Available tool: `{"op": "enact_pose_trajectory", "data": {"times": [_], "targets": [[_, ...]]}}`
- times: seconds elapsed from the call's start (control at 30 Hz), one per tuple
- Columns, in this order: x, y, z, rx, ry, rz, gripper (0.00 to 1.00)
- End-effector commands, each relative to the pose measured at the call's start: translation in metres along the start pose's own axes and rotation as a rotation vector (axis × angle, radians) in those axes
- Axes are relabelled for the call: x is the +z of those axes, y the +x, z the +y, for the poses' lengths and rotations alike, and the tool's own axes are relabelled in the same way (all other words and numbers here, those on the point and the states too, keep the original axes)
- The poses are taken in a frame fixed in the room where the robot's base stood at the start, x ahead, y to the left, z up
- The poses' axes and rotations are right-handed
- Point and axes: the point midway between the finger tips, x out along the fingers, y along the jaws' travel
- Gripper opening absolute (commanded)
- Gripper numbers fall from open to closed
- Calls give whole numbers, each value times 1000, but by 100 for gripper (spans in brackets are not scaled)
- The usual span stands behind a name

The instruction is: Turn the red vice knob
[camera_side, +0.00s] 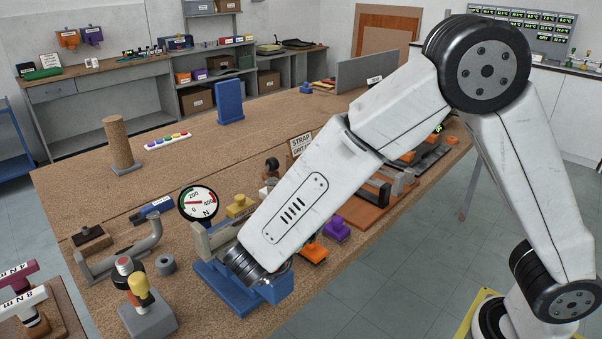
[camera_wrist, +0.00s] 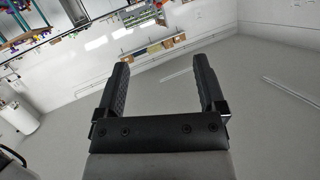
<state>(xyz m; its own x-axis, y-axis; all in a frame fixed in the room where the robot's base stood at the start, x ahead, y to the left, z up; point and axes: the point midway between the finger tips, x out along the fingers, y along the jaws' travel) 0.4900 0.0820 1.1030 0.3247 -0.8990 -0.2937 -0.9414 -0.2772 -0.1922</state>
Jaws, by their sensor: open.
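A blue vice (camera_side: 226,294) with grey jaws stands on the near edge of the brown workbench (camera_side: 75,185) in the side view. My arm's lower link and its dark wrist rings lie across the vice in that picture and cover part of it. I cannot make out a red knob on the vice; it may be hidden behind my arm. My gripper (camera_wrist: 159,70) shows in the wrist view with its two black fingers wide apart and nothing between them. In the side view the fingers are hidden. The vice does not show in the wrist view.
A round dial gauge (camera_side: 197,203) stands beside the vice. A grey pipe piece (camera_side: 125,257), a yellow-handled tool (camera_side: 141,290), an orange block (camera_side: 312,252) and a purple block (camera_side: 336,230) are close by. A cork-coloured cylinder (camera_side: 119,143) stands farther back, where the bench is clearer.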

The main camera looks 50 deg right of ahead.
Motion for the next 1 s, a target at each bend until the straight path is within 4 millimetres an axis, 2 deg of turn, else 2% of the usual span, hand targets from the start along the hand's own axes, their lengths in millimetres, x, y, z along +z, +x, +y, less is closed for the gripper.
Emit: {"op": "enact_pose_trajectory", "data": {"times": [0.1,0.27,0.5,0.73,1.0], "targets": [[8,3,-33,-146,5,-91,89],[19,-2,-75,-347,-15,-208,89],[32,-23,-126,-639,-100,-368,89],[42,-52,-158,-898,-243,-501,89],[54,-82,-167,-1137,-473,-628,89]]}}
